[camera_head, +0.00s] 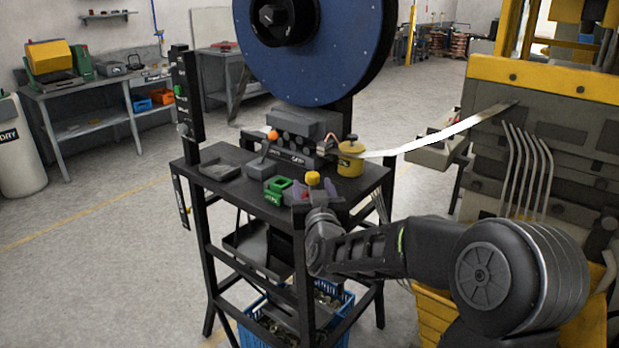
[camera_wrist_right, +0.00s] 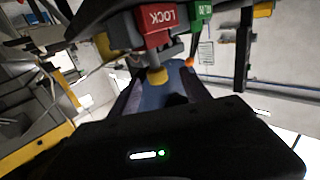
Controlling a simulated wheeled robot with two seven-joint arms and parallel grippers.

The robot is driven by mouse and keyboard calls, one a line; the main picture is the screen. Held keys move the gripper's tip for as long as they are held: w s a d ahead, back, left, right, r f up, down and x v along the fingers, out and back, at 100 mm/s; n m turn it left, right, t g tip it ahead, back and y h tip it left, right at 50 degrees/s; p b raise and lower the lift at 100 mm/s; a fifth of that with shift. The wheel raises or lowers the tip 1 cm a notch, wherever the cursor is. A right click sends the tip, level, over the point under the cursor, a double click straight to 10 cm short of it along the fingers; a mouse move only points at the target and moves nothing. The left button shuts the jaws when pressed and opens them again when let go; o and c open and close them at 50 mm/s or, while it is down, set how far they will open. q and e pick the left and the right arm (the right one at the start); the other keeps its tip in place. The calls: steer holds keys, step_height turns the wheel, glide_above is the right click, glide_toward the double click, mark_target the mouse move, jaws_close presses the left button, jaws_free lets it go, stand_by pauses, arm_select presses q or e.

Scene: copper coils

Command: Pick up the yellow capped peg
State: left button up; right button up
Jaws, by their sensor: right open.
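The yellow capped peg (camera_head: 313,178) shows its round yellow cap at the front edge of the dark stand in the head view. My right gripper (camera_head: 314,190) is there, its fingers open on either side of the cap. In the right wrist view the yellow cap (camera_wrist_right: 157,76) sits between the open fingers, on a grey stem below a red block (camera_wrist_right: 155,22) marked LOCK. Contact with the fingers cannot be told. The peg's lower part is hidden in the head view. My left gripper is not in view.
A green block (camera_head: 278,187) stands just left of the gripper.

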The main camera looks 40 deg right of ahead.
steer(key=shift+w, duration=0.1)
steer(key=shift+s+a+r, duration=0.1)
steer(key=shift+s+r, duration=0.05)
steer(key=shift+s, duration=0.1)
steer(key=shift+x, duration=1.4)
steer(key=shift+w+p, duration=0.15)
steer(key=shift+p, duration=0.2)
steer(key=x, duration=0.2)
steer(key=p+x, duration=0.1)
steer(key=x, duration=0.2)
steer(key=shift+d, duration=0.25)
